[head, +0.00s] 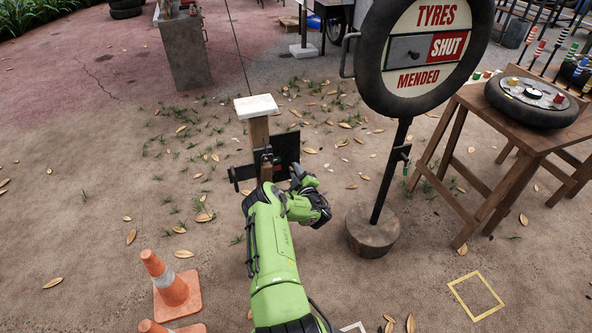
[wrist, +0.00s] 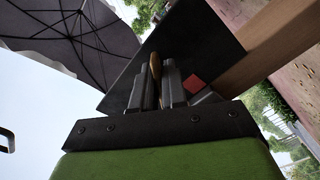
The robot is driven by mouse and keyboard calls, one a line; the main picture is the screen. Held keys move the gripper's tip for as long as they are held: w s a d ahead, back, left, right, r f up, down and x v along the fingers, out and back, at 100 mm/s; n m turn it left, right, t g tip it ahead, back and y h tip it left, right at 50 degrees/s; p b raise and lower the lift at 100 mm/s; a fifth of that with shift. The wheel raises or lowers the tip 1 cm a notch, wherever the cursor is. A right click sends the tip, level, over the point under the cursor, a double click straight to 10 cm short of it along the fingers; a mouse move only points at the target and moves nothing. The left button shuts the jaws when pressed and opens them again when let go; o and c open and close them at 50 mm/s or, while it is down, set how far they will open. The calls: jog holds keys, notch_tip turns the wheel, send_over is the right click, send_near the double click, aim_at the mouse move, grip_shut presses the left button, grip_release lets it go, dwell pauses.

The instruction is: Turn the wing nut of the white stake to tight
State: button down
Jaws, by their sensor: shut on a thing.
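The white stake is a wooden post with a white cap (head: 256,104), upright in the ground in the head view. A dark plate (head: 286,146) is fixed to its side; in the wrist view this plate (wrist: 205,45) stands behind the fingers. My gripper (head: 297,170) is at the right of the stake, close to the plate. In the wrist view my gripper (wrist: 160,88) is shut on a narrow brass-coloured piece, seemingly the wing nut (wrist: 154,66), whose tip shows between the fingers. A small red square (wrist: 194,84) lies right of the fingers. The nut is not distinguishable in the head view.
A tyre sign (head: 424,45) on a pole with a round wooden base (head: 373,232) stands close to the right of my arm. A wooden table (head: 480,130) is farther right. Traffic cones (head: 170,287) stand at the lower left. Open ground lies left of the stake.

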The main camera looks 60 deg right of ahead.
jog(key=m+p, duration=0.1)
jog(key=m, duration=0.4)
jog(key=shift+m, duration=0.3)
jog(key=shift+f+m+p, duration=0.1)
jog(key=shift+m+p, duration=0.5)
jog(key=shift+m, duration=1.6)
jog(key=c, duration=1.3)
grip_release()
jog(key=shift+o, duration=0.2)
jog(key=p+v, duration=0.5)
jog(key=v, duration=1)
jog(key=shift+s+a+p, duration=0.3)
jog(key=shift+p, duration=0.05)
